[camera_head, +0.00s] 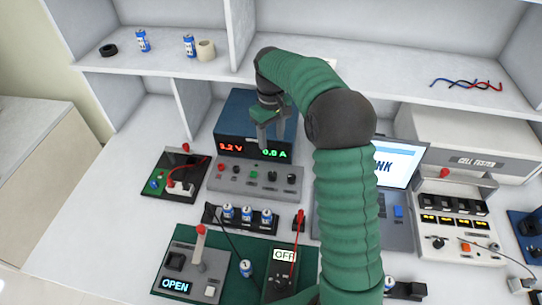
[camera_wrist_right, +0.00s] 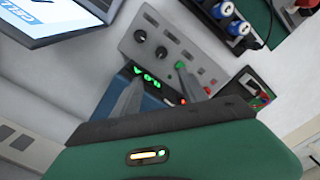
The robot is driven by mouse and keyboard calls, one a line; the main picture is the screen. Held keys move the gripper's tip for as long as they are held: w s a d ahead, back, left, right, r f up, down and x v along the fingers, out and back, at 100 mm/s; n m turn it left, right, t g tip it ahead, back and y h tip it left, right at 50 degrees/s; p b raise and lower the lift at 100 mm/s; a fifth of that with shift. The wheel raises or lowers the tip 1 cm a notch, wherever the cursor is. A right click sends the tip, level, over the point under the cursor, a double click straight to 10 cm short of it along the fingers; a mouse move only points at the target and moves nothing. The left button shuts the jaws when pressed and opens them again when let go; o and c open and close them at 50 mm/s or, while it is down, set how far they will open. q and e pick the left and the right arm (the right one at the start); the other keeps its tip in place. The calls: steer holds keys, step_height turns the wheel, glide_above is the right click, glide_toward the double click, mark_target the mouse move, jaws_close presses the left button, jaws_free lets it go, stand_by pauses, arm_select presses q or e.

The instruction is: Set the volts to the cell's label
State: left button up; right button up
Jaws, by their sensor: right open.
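The power supply (camera_head: 238,118) is a blue box with a lit front reading what looks like 3.2 V in red and 0.0 A in green. Its grey control panel (camera_head: 229,181) carries dark knobs (camera_head: 271,176), a green part and red parts. It also shows in the right wrist view (camera_wrist_right: 190,60). My right gripper (camera_head: 269,143) is open and empty above the supply's display, its fingers pointing down toward the panel. My left gripper is out of view.
A grey unit showing "OPEN" (camera_head: 175,285) and a meter reading "OFF" (camera_head: 285,255) are on the green mat (camera_head: 229,290). A laptop (camera_head: 393,163) and a cell tester (camera_head: 478,161) stand to the right. A shelf (camera_head: 345,80) spans behind the arm.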

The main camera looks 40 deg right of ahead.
steer(key=s+f, duration=0.1)
steer(key=b, duration=0.2)
glide_above(273, 173)
steer(key=a, duration=0.1)
steer(key=f, duration=1)
steer(key=shift+w+f, duration=0.2)
steer(key=shift+f, duration=0.2)
steer(key=f, duration=0.1)
steer(key=d+f, duration=0.1)
steer(key=f, duration=0.2)
steer(key=shift+s+d, duration=0.15)
steer(key=shift+d, duration=0.15)
steer(key=shift+a+f, duration=0.1)
steer(key=shift+a, duration=0.05)
steer(key=shift+a+r, duration=0.25)
steer(key=shift+a, duration=0.45)
steer(key=shift+c, duration=1.7)
steer(key=shift+d+f, duration=0.2)
steer(key=shift+d, duration=0.3)
steer(key=c, duration=0.7)
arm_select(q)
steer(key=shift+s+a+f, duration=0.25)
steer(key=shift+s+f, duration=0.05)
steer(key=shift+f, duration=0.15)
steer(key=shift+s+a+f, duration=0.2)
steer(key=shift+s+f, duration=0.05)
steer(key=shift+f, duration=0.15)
arm_select(e)
steer(key=shift+a, duration=0.1)
jaws_close()
